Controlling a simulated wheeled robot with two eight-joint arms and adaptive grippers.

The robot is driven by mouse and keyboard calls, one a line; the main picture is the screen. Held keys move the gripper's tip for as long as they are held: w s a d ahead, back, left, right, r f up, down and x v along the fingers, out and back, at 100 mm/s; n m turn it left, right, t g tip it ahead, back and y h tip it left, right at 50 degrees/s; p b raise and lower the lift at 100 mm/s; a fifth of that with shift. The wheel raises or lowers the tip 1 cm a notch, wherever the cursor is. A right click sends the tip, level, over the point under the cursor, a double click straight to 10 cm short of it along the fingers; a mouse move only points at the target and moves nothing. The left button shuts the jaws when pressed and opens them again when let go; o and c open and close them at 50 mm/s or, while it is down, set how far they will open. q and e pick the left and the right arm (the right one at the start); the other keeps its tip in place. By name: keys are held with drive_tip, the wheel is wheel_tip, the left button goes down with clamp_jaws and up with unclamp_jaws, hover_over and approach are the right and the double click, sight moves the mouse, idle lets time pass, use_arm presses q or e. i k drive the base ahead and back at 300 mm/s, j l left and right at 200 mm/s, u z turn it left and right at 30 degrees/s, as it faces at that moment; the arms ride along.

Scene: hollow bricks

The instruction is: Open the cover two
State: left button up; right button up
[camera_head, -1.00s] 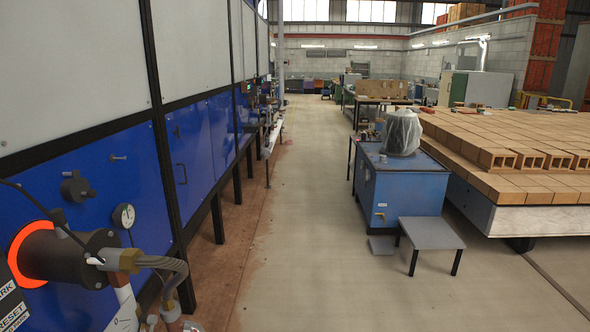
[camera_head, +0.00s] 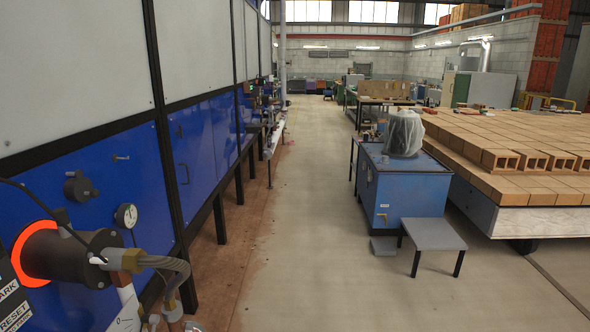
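No gripper of mine shows in the head view. A long blue machine wall (camera_head: 125,171) with black frame posts runs away along the left side. It carries a dark round knob-like fitting (camera_head: 80,188), a small handle-like bolt (camera_head: 121,157) and a blue door panel (camera_head: 201,150) with a dark vertical handle (camera_head: 183,168). I cannot tell which part is cover two. No panel in view stands visibly open.
A blue cabinet (camera_head: 405,187) and grey stool (camera_head: 433,234) stand right of the clear aisle (camera_head: 310,200). Brick stacks (camera_head: 530,193) fill the right.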

sight(84, 190)
drive_tip(key=u, duration=1.3)
